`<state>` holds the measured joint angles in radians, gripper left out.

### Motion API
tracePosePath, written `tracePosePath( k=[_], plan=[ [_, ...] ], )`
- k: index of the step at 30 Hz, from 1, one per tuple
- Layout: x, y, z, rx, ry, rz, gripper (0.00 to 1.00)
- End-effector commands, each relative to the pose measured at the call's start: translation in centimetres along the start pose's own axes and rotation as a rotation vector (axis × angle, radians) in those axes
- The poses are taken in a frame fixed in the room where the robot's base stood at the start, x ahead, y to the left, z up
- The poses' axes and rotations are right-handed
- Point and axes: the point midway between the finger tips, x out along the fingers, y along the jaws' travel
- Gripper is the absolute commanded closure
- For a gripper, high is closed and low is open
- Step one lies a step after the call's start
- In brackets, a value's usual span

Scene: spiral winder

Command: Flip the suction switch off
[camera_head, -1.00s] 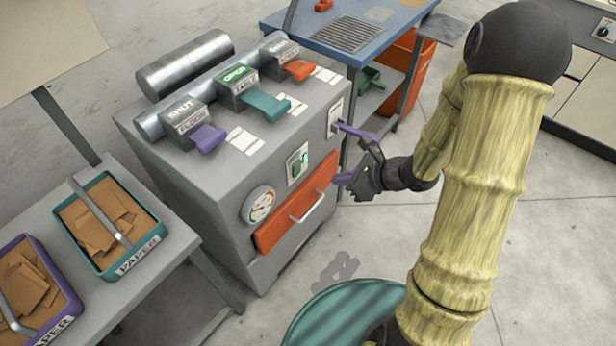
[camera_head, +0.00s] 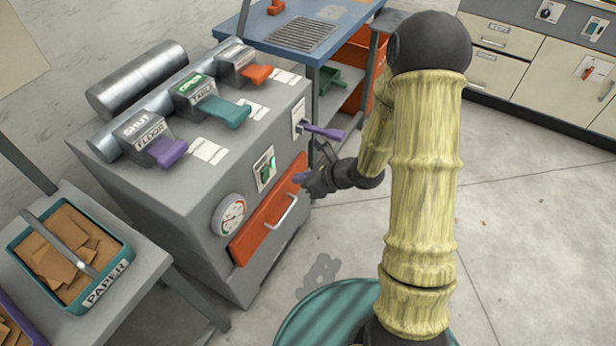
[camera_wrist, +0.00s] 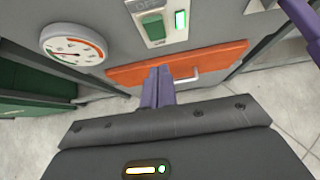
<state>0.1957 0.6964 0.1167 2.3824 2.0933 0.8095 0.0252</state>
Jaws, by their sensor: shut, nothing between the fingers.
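A grey cabinet (camera_head: 195,225) carries a green rocker switch (camera_head: 265,172) on a pale plate on its front, with a lit green lamp (camera_head: 273,161) beside it. The wrist view shows the switch (camera_wrist: 153,28) and the glowing lamp (camera_wrist: 181,20) close up, under a label cut by the top edge that seems to read OFF. My gripper (camera_head: 301,178) has purple fingers. They are shut and empty (camera_wrist: 160,72), in front of the cabinet and apart from the switch, below it in the wrist view. A purple lever (camera_head: 325,132) sticks out at the cabinet's right.
A red drawer (camera_head: 265,220) with a metal handle and a round gauge (camera_head: 230,216) sit below the switch. Purple, teal and orange levers line the cabinet top. A blue table (camera_head: 345,15) stands behind. A paper tray (camera_head: 118,262) stands at left. Floor at right is clear.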

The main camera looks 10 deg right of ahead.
Motion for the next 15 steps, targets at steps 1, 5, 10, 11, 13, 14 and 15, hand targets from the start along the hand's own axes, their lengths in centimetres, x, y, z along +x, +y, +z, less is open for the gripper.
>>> tracePosePath(
  k=[1, 5, 10, 11, 13, 14, 15],
  plan=[
    [1.1, 0.1, -0.1, -0.001, 0.0, 0.004, 1.0],
    [3.4, 0.1, -0.1, 0.0, 0.0, 0.003, 1.0],
    [5.9, 0.1, 0.9, -0.004, -0.002, 0.002, 1.0],
    [6.2, 0.0, 1.2, -0.003, -0.003, 0.001, 1.0],
    [6.9, 0.1, 1.9, -0.003, -0.001, 0.001, 1.0],
    [7.2, 0.0, 2.1, -0.003, -0.001, 0.001, 1.0],
    [7.4, 0.0, 2.4, -0.003, -0.002, 0.001, 1.0]
  ],
)
